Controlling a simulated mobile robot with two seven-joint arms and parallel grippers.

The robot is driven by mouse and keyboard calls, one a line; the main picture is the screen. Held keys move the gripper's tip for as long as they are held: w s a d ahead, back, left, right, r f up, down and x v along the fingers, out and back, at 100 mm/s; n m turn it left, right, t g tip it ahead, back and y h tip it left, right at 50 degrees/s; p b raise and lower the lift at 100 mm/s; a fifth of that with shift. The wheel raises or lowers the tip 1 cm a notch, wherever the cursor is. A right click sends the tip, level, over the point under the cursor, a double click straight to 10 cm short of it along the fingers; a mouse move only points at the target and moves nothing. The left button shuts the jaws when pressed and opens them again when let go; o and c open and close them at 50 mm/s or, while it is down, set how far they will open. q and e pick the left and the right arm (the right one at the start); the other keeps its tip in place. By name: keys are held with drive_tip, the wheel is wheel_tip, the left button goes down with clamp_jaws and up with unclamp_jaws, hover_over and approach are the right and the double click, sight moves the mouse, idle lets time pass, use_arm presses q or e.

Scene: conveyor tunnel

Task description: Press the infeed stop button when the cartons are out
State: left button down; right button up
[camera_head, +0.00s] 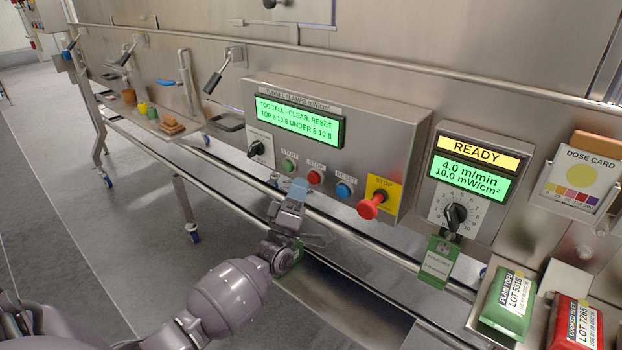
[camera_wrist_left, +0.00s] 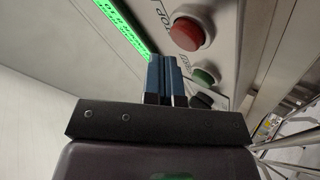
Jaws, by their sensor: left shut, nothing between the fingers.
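The grey control box (camera_head: 340,130) has a row of buttons: green START (camera_head: 289,165), red STOP (camera_head: 314,177) and blue RESET (camera_head: 343,190). A larger red mushroom STOP (camera_head: 371,205) sits on a yellow plate at its right. No button is labelled infeed that I can read. My left gripper (camera_head: 294,188) is shut and empty, its blue fingertips just in front of the box below START and STOP; contact cannot be told. In the left wrist view the shut fingers (camera_wrist_left: 166,75) lie beside red STOP (camera_wrist_left: 190,33) and green START (camera_wrist_left: 205,76). My right gripper is not in view.
The box's green display (camera_head: 298,118) reads "TOO TALL - CLEAR, RESET". A second panel (camera_head: 465,165) reads READY. A green tofu pack (camera_head: 508,303) and red beet pack (camera_head: 574,328) stand at lower right. Steel rails (camera_head: 350,235) run below the box. The floor at left is clear.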

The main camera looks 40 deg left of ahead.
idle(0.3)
use_arm(q)
drive_tip(key=s+p, duration=0.1)
drive_tip(key=s, duration=0.4)
drive_tip(key=shift+a, duration=0.2)
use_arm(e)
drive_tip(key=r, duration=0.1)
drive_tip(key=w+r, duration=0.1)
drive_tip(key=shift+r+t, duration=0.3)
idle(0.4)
